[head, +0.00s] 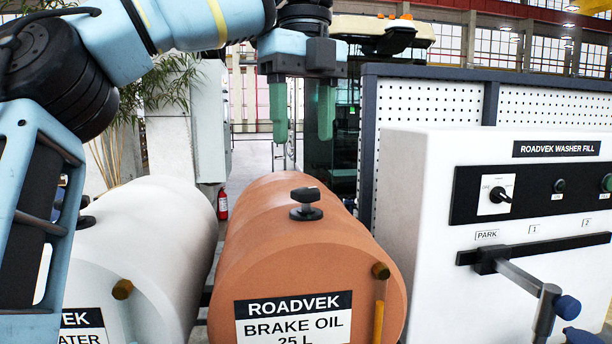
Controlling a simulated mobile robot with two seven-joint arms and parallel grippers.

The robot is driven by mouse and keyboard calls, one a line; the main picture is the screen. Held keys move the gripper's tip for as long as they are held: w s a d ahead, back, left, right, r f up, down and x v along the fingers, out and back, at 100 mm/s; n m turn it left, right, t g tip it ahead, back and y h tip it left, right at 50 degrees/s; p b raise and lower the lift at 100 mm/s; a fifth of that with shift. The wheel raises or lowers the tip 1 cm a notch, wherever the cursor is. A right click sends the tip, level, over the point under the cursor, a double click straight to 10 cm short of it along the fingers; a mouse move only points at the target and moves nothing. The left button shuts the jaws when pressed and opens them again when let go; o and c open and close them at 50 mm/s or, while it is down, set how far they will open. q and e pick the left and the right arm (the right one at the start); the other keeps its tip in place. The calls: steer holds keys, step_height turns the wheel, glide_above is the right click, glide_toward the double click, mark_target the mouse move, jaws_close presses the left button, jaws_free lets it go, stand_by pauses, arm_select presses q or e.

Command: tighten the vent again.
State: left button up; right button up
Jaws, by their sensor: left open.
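The orange brake oil drum (262,238) lies on its side in the middle of the head view, its label facing me. A black vent knob (306,201) stands on top of it, its winged cap raised above a round base. My left gripper (302,128) hangs above and a little behind the vent in the picture, its two green fingers pointing down. It is open, with nothing between the fingers and a clear gap to the knob. My right gripper is not in view.
A white drum (150,222) labelled water lies at left, partly behind my arm. A white washer fill cabinet (428,172) stands at right, with a lever (522,278) sticking out. A pegboard (430,108) is behind it.

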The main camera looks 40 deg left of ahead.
mark_target(305, 188)
arm_select(q)
steer(key=f, duration=0.1)
steer(key=f+b, duration=0.1)
steer(key=shift+w+f+b, duration=0.3)
steer(key=shift+a+f, duration=0.1)
steer(key=shift+f, duration=0.2)
steer(key=f, duration=0.2)
steer(key=shift+s+f, duration=0.25)
steer(key=shift+f, duration=0.95)
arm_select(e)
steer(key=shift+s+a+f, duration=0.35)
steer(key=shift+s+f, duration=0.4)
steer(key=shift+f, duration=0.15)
arm_select(q)
steer(key=shift+c, duration=0.6)
steer(key=c, duration=0.9)
steer(key=shift+o, duration=0.2)
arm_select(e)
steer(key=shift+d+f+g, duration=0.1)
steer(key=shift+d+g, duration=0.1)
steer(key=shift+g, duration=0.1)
